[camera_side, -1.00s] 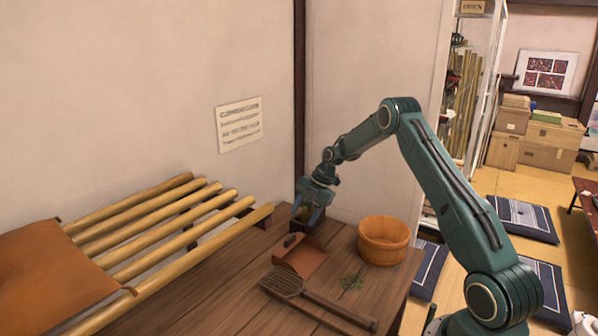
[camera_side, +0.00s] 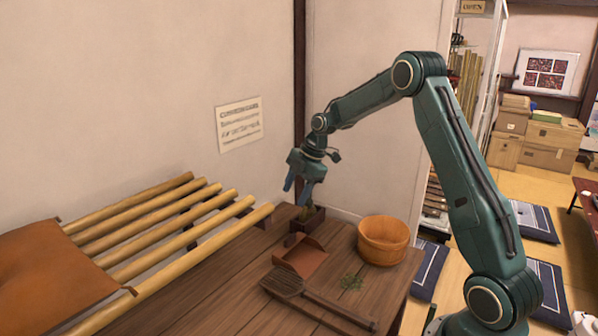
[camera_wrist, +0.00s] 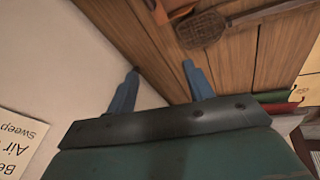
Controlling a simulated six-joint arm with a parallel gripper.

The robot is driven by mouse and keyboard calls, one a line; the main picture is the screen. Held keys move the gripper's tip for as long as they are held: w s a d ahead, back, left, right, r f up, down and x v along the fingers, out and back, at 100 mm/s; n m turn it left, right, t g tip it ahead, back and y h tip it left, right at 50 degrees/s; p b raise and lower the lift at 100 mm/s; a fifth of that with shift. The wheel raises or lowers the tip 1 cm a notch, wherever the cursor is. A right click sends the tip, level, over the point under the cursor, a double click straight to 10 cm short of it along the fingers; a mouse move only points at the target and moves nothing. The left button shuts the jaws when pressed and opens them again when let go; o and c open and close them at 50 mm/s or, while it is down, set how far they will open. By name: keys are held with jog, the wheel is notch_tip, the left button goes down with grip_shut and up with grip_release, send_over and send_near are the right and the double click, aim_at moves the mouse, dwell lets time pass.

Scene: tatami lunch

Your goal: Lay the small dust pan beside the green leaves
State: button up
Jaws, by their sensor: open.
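The small dust pan (camera_side: 301,259), a reddish-brown shallow scoop, lies on the wooden table near the middle in the side view. An orange-brown part at the top of the wrist view (camera_wrist: 178,12) is probably its edge. My gripper (camera_side: 298,190) is open and empty, raised above a small dark box behind the pan. Its two blue fingers (camera_wrist: 160,70) stand apart in the wrist view with nothing between them.
The small dark box (camera_side: 302,238) stands behind the pan with something upright in it. A long-handled woven tool (camera_side: 318,298) lies in front.

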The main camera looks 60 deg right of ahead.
jog(key=s+a+r+m+h, duration=0.2)
jog(key=s+a+r+m, duration=0.5)
jog(key=s+a+r, duration=0.65)
jog(key=s+a+m+t, duration=0.1)
jog(key=s+m, duration=0.3)
jog(key=s, duration=0.5)
jog(key=s+a+r+m+t, duration=0.1)
jog(key=s+a+m, duration=0.3)
jog(key=s, duration=0.6)
jog(key=shift+s+a, duration=0.2)
jog(key=shift+s, duration=0.05)
